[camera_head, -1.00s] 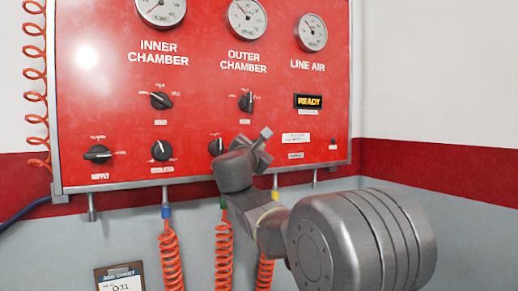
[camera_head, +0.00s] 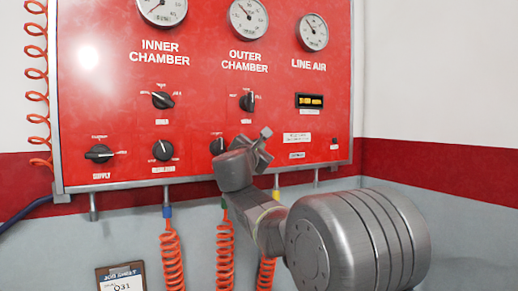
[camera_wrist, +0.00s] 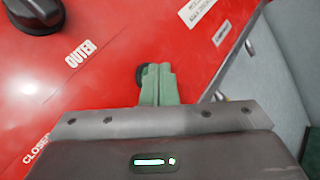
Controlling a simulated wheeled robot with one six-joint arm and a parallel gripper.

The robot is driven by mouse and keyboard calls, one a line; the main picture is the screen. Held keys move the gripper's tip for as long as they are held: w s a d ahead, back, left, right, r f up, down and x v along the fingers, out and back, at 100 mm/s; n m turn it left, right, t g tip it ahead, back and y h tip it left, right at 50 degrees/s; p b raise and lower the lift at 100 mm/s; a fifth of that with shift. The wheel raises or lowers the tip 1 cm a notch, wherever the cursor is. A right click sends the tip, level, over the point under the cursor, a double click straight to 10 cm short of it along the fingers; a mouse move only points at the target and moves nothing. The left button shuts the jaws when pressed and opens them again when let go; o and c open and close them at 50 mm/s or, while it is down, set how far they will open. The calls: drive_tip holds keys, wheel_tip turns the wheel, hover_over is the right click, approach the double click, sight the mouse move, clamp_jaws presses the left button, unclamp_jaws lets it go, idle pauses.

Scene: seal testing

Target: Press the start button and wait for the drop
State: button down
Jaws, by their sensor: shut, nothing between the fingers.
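My gripper (camera_head: 264,134) is shut with nothing in it, its tip close to the lower middle of the red panel (camera_head: 120,110). In the wrist view its green fingers (camera_wrist: 158,82) are together in front of a dark round part (camera_wrist: 140,75) on the panel, which may be the start button. The fingers hide most of it, and I cannot tell whether they touch it. The small display (camera_head: 310,101) under LINE AIR is lit orange, its text unreadable. The gauges for inner chamber (camera_head: 162,10), outer chamber (camera_head: 248,18) and line air (camera_head: 313,32) are above.
Several black knobs stick out of the panel, including the supply knob (camera_head: 99,153) and one near my gripper (camera_head: 217,146). Coiled orange hoses (camera_head: 171,262) hang below. A job sheet clipboard (camera_head: 121,278) is at the bottom. Bare wall lies to the right.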

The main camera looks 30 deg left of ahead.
drive_tip(key=shift+s+d, duration=0.2)
drive_tip(key=shift+d, duration=0.05)
drive_tip(key=s+d+b, duration=0.1)
drive_tip(key=d+b, duration=0.1)
drive_tip(key=d, duration=0.1)
drive_tip(key=s+d+b, duration=0.1)
drive_tip(key=d, duration=0.1)
drive_tip(key=shift+s+d, duration=0.15)
drive_tip(key=shift+s, duration=0.2)
idle(0.7)
drive_tip(key=w+a+p, duration=0.3)
drive_tip(key=a, duration=0.2)
drive_tip(key=shift+a, duration=0.35)
idle(0.4)
